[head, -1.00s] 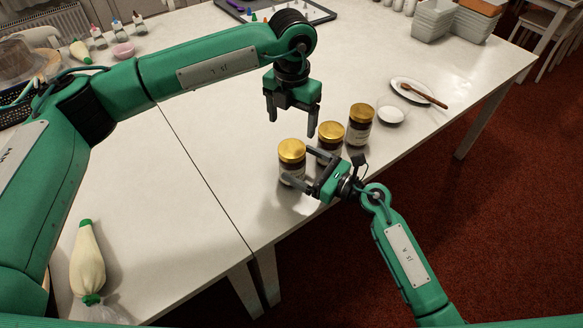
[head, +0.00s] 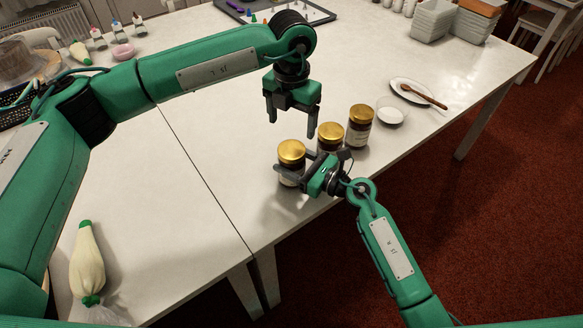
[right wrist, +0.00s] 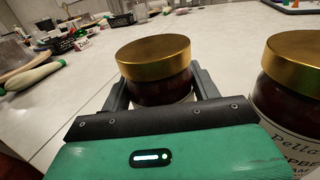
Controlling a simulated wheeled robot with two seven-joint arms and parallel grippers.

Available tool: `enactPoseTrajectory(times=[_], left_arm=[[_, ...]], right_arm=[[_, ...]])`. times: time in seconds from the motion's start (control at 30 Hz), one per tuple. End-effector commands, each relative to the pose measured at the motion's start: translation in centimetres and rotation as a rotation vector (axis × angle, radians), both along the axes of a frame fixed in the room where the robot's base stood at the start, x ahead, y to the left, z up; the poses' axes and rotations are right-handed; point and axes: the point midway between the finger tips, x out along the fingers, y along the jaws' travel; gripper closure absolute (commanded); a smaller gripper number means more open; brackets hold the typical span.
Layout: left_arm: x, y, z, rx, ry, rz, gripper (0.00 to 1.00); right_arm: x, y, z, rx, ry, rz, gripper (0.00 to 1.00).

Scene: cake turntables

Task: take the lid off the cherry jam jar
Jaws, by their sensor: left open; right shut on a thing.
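Three dark jam jars with gold lids stand in a slanting row on the white table. My right gripper (head: 296,168) is shut around the body of the nearest jar (head: 291,162), below its gold lid (head: 291,151). In the right wrist view this jar (right wrist: 160,88) stands upright between the fingers, with its lid (right wrist: 154,55) on. Its label is hidden, so I cannot tell its flavour. The middle jar (head: 331,138) and the far jar (head: 359,126) also have their lids on. My left gripper (head: 291,120) is open and empty, pointing down above the table, behind the held jar.
A small white bowl (head: 390,115) and a plate with a wooden spoon (head: 424,95) lie right of the jars. A piping bag (head: 87,262) lies at the lower left. A neighbouring jar (right wrist: 294,95) stands close beside my right gripper. The table's front edge is near.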

Motion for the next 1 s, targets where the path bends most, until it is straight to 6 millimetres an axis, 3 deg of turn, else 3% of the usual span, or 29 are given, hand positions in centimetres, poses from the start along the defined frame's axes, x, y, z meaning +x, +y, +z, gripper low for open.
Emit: enactPoseTrajectory(times=[0.07, 0.27, 1.0], left_arm=[[0.0, 0.0, 0.0, 0.0, 0.0, -0.009, 0.21], [0.0, 0.0, 0.0, 0.0, 0.0, -0.157, 0.21], [0.0, -0.01, 0.01, 0.0, 0.0, -1.356, 0.21]], right_arm=[[0.0, -0.02, -0.02, 0.0, 0.0, 0.0, 1.0], [0.0, -0.04, -0.03, 0.0, 0.0, 0.0, 1.0], [0.0, -0.06, -0.05, -0.001, 0.001, -0.001, 1.0]])
